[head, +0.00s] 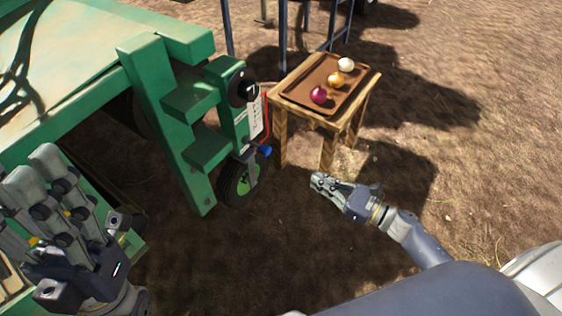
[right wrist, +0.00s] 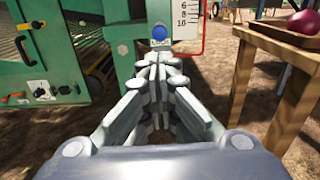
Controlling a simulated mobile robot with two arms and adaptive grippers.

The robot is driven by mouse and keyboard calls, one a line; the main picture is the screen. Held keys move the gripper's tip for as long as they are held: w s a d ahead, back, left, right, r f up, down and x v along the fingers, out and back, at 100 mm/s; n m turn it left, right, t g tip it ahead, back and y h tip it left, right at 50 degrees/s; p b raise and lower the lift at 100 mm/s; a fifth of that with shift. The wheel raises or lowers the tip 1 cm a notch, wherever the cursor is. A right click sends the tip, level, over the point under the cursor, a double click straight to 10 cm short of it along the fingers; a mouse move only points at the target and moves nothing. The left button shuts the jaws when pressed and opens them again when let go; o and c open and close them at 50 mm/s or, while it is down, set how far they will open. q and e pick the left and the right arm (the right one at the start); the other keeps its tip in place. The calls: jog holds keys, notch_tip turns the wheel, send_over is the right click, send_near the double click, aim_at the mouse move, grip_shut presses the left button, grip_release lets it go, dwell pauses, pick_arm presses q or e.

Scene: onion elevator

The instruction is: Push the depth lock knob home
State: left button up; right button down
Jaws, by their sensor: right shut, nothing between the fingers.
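The blue depth lock knob (head: 265,151) sits low on the green machine's post, beside a small wheel. In the right wrist view the blue knob (right wrist: 158,33) shows just beyond my fingertips, a little above them. My right gripper (head: 316,182) is shut and empty, to the right of the knob and apart from it in the head view. Its closed fingers (right wrist: 158,62) point toward the knob. How far the knob is pushed in cannot be told. My left gripper (head: 48,172) is at the lower left, over the machine's edge; its jaw opening is unclear.
A white number scale (head: 256,116) with a red frame is above the knob, and a black round knob (head: 243,87) is higher up. A wooden table (head: 327,123) with a brown tray (head: 318,99) of onions stands to the right. Bare ground lies around my right gripper.

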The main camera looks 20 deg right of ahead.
aim_at(266, 150)
jog(key=b+x, duration=0.2)
jog(key=x, duration=1.2)
jog(key=shift+b, duration=0.35)
